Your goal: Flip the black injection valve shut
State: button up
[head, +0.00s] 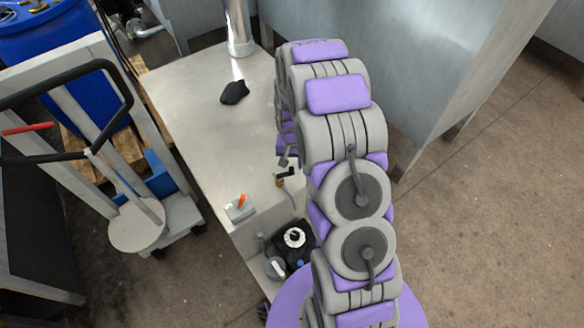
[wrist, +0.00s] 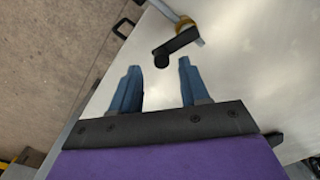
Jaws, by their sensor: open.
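The black injection valve handle (wrist: 178,48) lies just ahead of my fingertips in the wrist view, above the pale metal surface. It is a short lever with a rounded end, attached beside a brass fitting (wrist: 186,22) on a grey pipe. My gripper (wrist: 158,65) is open and empty, its two blue fingers apart, with the lever beyond the tips and not between them. In the head view the small dark lever (head: 285,174) shows near the front edge of the metal table, just below the end of my arm. My fingers are not clear there.
The metal table (head: 190,100) bears a black cloth-like item (head: 234,92) and a grey box with an orange switch (head: 240,208). A steel column (head: 238,30) stands at its back. A trolley (head: 137,224) stands left, and a large metal cabinet (head: 400,70) behind right.

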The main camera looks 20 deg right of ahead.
aim_at(292, 168)
jog(key=shift+a+f, duration=0.15)
jog(key=shift+f, duration=0.6)
jog(key=shift+a+f, duration=0.1)
jog(key=shift+f, duration=0.65)
jog(key=shift+d, duration=0.1)
jog(key=shift+c, duration=0.5)
grip_shut()
